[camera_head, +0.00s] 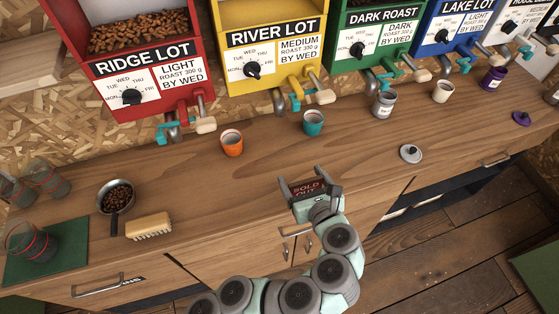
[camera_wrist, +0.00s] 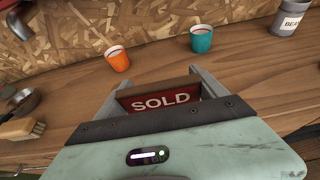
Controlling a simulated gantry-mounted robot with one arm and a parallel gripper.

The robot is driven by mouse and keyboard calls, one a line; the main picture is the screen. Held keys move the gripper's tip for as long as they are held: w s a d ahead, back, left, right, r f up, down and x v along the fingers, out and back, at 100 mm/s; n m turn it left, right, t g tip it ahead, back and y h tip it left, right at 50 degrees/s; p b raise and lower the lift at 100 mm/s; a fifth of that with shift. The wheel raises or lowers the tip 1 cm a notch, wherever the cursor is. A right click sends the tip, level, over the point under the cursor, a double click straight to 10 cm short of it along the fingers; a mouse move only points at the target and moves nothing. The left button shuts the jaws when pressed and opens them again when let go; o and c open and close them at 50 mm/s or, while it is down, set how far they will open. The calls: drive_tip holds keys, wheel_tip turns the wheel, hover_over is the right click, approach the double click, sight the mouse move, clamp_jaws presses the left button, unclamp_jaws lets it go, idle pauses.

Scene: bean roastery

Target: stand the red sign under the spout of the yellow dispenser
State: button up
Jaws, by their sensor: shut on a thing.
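The red sign (camera_head: 306,189) with white "SOLD OUT" lettering is between the two fingers of my gripper (camera_head: 309,184), which is shut on it above the counter's front part. In the wrist view the sign (camera_wrist: 160,97) reads "SOLD" upright; its lower part is hidden behind my gripper (camera_wrist: 158,88). The yellow dispenser (camera_head: 272,40), labelled "RIVER LOT", stands at the back, up from my gripper in the head view. Its spout (camera_head: 295,102) hangs over the counter, with a teal lever and a beige handle by it. The counter under the spout looks bare.
An orange cup (camera_head: 232,143) and a teal cup (camera_head: 313,122) stand left and right of the spot below the yellow dispenser. A grey lid (camera_head: 411,153) lies to the right. A scoop of beans (camera_head: 116,196) and a brush (camera_head: 149,226) lie left. The middle counter (camera_head: 260,180) is clear.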

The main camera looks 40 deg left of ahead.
drive_tip(key=r+b+x, duration=0.1)
drive_tip(key=x, duration=0.5)
drive_tip(key=a+r+b+x, duration=0.1)
drive_tip(key=x, duration=0.5)
drive_tip(key=r+b+x, duration=0.1)
drive_tip(key=r+x, duration=0.1)
drive_tip(key=x, duration=0.5)
drive_tip(key=shift+w+a+r, duration=0.1)
drive_tip(key=shift+w+a, duration=0.15)
drive_tip(key=shift+w, duration=0.05)
drive_tip(key=shift+s+f, duration=0.1)
drive_tip(key=shift+f, duration=0.15)
wheel_tip(320, 180, down, 3)
drive_tip(key=shift+f+b, duration=0.2)
drive_tip(key=shift+b, duration=0.4)
drive_tip(key=shift+a+f, duration=0.15)
drive_tip(key=shift+f, duration=0.1)
drive_tip(key=shift+w+a+r, duration=0.15)
drive_tip(key=shift+w+a, duration=0.05)
drive_tip(key=shift+w, duration=0.15)
drive_tip(key=shift+s, duration=0.1)
drive_tip(key=o, duration=1.5)
drive_tip(key=shift+c, duration=0.2)
